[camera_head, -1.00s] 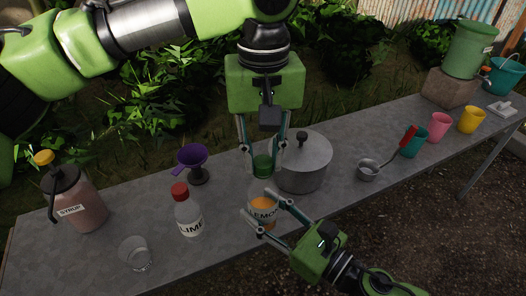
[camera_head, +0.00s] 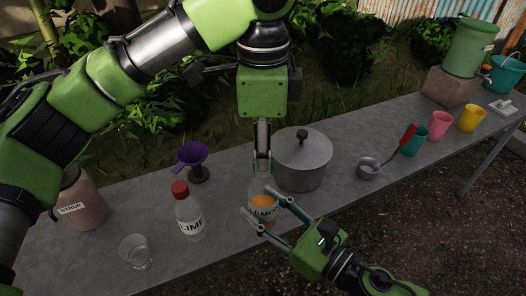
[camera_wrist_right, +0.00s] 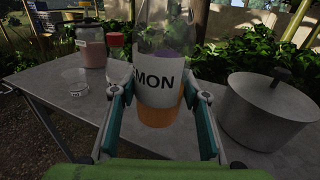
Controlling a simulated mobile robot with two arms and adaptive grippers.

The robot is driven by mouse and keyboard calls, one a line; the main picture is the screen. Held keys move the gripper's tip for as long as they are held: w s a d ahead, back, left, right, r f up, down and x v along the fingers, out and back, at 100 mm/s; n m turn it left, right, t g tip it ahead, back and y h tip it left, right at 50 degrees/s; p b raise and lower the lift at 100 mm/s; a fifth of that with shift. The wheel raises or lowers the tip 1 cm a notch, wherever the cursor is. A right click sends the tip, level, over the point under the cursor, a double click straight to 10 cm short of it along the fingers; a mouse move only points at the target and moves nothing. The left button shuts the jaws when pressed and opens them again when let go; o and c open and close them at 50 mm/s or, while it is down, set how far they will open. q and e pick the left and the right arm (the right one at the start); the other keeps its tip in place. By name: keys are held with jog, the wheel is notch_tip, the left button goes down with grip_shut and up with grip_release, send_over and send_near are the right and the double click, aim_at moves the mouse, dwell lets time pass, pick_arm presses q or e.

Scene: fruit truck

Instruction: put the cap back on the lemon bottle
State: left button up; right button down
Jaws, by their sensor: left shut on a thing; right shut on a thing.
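The lemon bottle (camera_head: 262,209) stands upright on the grey table, clear with orange liquid and a LEMON label. It also shows large in the right wrist view (camera_wrist_right: 160,85), its top cut off by the frame. My right gripper (camera_head: 262,208) is shut around its body from the front right; its fingers flank the bottle in the right wrist view. My left gripper (camera_head: 262,172) points straight down just above the bottle's mouth, shut on the green cap. The cap is hidden behind its fingers, which I see edge-on. I cannot tell whether the cap touches the neck.
The lime bottle (camera_head: 188,214) with a red cap stands to the left, near a purple funnel (camera_head: 193,155), a glass (camera_head: 136,252) and a syrup jar (camera_head: 80,203). A lidded pot (camera_head: 303,162) stands close on the right. A ladle, cups and a dispenser stand further right.

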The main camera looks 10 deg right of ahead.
pick_arm(q)
jog(key=m, duration=1.1)
jog(key=shift+w, duration=0.1)
jog(key=m, duration=0.5)
jog(key=o, duration=0.8)
jog(key=shift+c, duration=0.2)
jog(key=shift+r, duration=0.1)
notch_tip(320, 180, up, 12)
